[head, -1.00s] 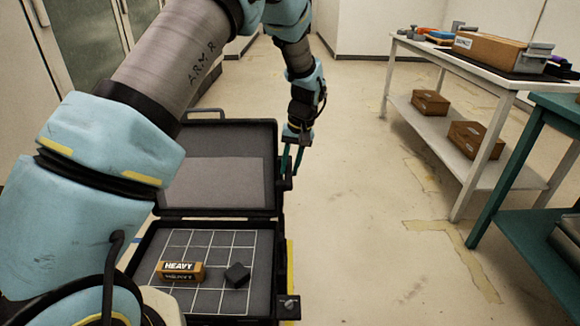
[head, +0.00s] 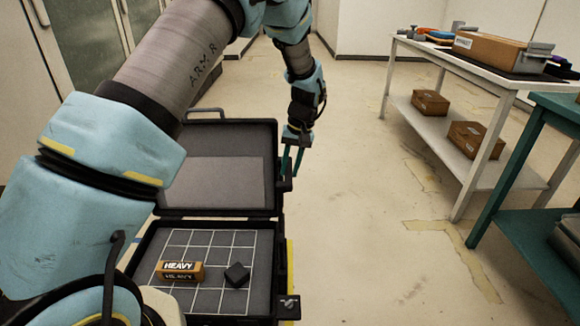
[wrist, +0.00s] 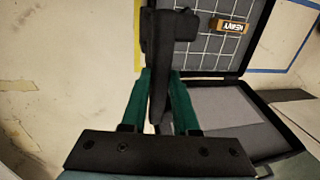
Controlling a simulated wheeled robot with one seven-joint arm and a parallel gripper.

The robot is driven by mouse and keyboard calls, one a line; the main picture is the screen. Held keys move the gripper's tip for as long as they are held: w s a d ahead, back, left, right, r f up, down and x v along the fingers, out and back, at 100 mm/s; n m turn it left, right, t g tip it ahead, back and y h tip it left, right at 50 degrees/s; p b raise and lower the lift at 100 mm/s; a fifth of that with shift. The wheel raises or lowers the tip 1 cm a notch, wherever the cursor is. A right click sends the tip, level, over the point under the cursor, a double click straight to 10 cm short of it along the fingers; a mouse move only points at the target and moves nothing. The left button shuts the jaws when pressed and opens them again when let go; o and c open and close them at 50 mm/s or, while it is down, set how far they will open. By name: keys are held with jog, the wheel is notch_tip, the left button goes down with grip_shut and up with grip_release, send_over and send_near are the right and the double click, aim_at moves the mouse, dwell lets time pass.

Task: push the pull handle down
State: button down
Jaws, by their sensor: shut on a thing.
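The pull handle is a black bar (wrist: 160,95) at the side of an open black case (head: 245,212). In the wrist view it runs between my two green fingers, up to a thick black block at the top. My gripper (wrist: 173,75) is shut on this bar. In the head view my gripper (head: 290,166) points down at the right edge of the raised lid. The handle there is small, dark and hard to tell from the lid's edge and my fingers.
The case holds a brown box marked HEAVY (head: 180,271) and a dark block (head: 237,275) on a gridded floor. A white table (head: 471,60) and a teal bench (head: 557,110) stand at the right. The floor (head: 375,200) between is clear.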

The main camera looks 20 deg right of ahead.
notch_tip(320, 180, down, 36)
jog(key=b, duration=1.3)
jog(key=shift+r, duration=0.1)
jog(key=c, duration=1)
grip_release()
jog(key=o, duration=0.3)
jog(key=r, duration=0.3)
jog(key=d+r+p, duration=0.1)
jog(key=r, duration=0.3)
jog(key=s+d+r+p, duration=0.1)
jog(key=r, duration=0.2)
jog(key=shift+r, duration=0.3)
